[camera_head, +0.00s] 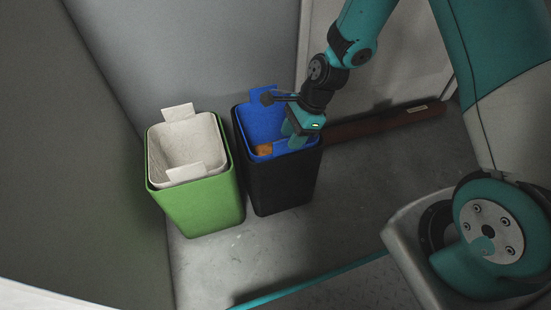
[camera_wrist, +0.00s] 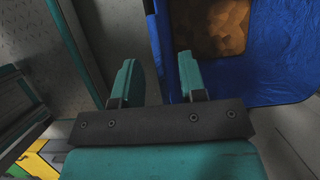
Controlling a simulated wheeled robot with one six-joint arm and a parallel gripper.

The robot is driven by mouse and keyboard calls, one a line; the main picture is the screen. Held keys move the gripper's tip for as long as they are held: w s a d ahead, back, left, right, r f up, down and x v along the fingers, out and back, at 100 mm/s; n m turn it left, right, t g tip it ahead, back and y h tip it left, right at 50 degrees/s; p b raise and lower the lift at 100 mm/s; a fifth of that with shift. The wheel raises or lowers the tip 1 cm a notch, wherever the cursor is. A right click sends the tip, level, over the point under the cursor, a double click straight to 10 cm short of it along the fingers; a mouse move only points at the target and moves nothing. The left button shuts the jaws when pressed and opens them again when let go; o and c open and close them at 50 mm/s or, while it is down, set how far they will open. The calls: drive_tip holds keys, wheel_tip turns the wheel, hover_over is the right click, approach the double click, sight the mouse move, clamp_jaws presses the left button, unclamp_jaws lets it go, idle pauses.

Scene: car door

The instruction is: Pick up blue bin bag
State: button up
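The blue bin bag (camera_head: 262,120) lines the black bin (camera_head: 281,187) and has raised tabs at its back and front rim. Brown-orange contents (camera_head: 264,150) lie inside it. My gripper (camera_head: 293,139) is at the bag's front right rim. In the wrist view my gripper (camera_wrist: 157,70) is open, with its two fingers apart. The blue bag (camera_wrist: 285,65) fills the right side there, and its edge shows between the fingers, beside the right one. I cannot tell whether a finger touches the bag.
A green bin (camera_head: 205,205) with a white bag (camera_head: 190,143) stands just left of the black bin. Grey walls rise behind and at the left. A dark reddish-brown beam (camera_head: 385,122) lies on the floor at the right. Grey floor (camera_head: 350,175) in front is clear.

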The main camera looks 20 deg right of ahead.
drive_tip(key=shift+b+x, duration=0.3)
drive_tip(key=shift+x, duration=0.85)
clamp_jaws()
drive_tip(key=shift+r, duration=0.1)
